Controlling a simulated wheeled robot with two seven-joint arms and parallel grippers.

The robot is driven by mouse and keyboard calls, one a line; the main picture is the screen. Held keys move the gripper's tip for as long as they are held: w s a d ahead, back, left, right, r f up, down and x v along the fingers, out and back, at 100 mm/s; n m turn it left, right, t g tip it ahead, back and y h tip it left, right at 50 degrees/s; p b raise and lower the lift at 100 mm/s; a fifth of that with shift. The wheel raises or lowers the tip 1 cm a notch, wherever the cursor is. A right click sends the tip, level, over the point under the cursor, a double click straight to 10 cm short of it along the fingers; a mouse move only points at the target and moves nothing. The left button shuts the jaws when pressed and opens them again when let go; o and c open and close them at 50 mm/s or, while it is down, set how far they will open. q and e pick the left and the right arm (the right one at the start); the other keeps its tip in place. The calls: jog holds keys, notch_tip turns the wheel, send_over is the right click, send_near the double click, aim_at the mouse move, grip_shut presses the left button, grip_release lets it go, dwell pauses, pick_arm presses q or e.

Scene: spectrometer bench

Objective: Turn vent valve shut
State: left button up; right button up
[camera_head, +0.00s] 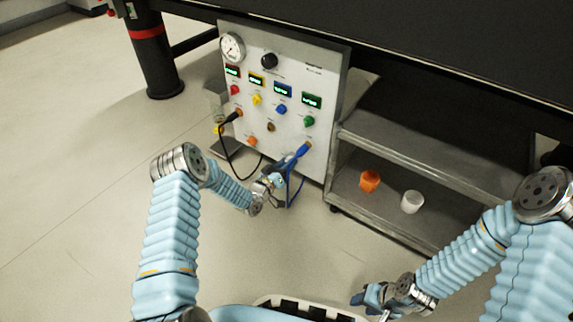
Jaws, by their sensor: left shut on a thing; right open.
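A pale instrument panel (262,120) stands under the dark bench top, with a round gauge, a black knob and several coloured knobs and ports. No part of it can be picked out for certain as the vent valve. My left gripper (279,178) is low in front of the panel, near the blue cable plug (303,149). My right gripper (369,298) is open and empty, low over the floor at the bottom of the view, away from the panel.
Black and blue cables hang from the panel's lower ports. A grey shelf cart (415,154) stands right of the panel, with an orange cup (370,181) and a white cup (412,201). A black bench leg (156,55) stands left.

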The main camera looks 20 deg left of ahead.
pick_arm(q)
jog(key=shift+n, duration=0.4)
jog(key=o, duration=1)
jog(key=shift+o, duration=0.2)
jog(key=p+v, duration=0.2)
jog(key=v, duration=1.1)
jog(key=shift+s, duration=0.4)
